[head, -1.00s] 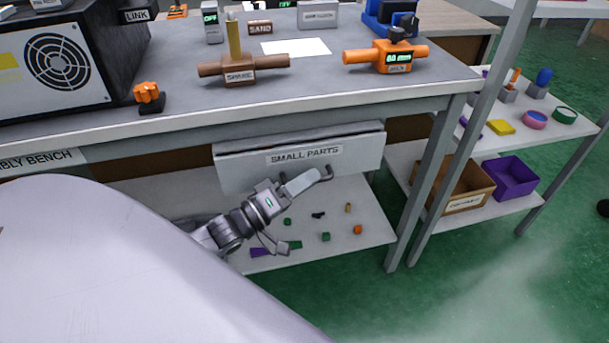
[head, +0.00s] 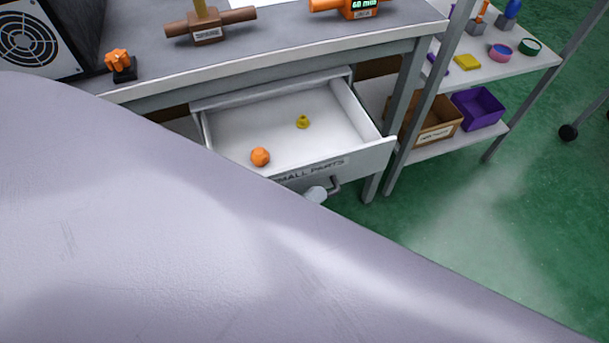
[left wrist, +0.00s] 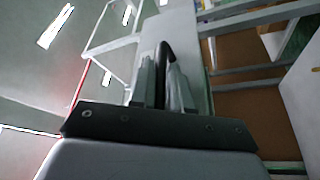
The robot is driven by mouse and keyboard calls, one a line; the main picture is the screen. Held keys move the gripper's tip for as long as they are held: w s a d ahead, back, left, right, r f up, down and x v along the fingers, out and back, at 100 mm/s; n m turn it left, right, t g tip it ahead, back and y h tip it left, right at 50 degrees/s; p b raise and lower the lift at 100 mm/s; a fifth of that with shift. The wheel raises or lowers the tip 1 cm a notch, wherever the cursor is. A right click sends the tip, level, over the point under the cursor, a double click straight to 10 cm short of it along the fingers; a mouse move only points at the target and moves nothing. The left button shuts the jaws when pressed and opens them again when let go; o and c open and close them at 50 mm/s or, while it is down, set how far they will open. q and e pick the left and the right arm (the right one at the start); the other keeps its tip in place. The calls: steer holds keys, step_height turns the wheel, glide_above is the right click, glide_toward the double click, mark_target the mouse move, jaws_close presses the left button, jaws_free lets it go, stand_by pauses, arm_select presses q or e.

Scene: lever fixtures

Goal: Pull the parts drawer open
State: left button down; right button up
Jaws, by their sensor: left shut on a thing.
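The parts drawer (head: 368,155), labelled SMALL PARTS, stands well out from under the bench in the head view, with its white inside showing. Its dark handle (head: 335,186) is on the front panel. An orange piece (head: 260,157) and a small yellow piece (head: 303,122) lie in the drawer. My left gripper (head: 316,194) is at the handle, mostly hidden behind my own arm. In the left wrist view, its two fingers (left wrist: 163,88) are shut on the dark handle (left wrist: 163,58). My right gripper is not in view.
The bench top (head: 280,48) is above the drawer. A bench leg (head: 400,105) stands just right of it. A shelf unit holds a brown box (head: 436,120) and a purple bin (head: 478,108). Green floor at the right is open.

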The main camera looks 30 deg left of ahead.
arm_select(q)
steer(key=shift+s+d, duration=0.15)
steer(key=shift+s, duration=0.1)
steer(key=c, duration=1.4)
jaws_free()
steer(key=shift+c, duration=0.2)
steer(key=v, duration=0.7)
steer(key=shift+s, duration=0.1)
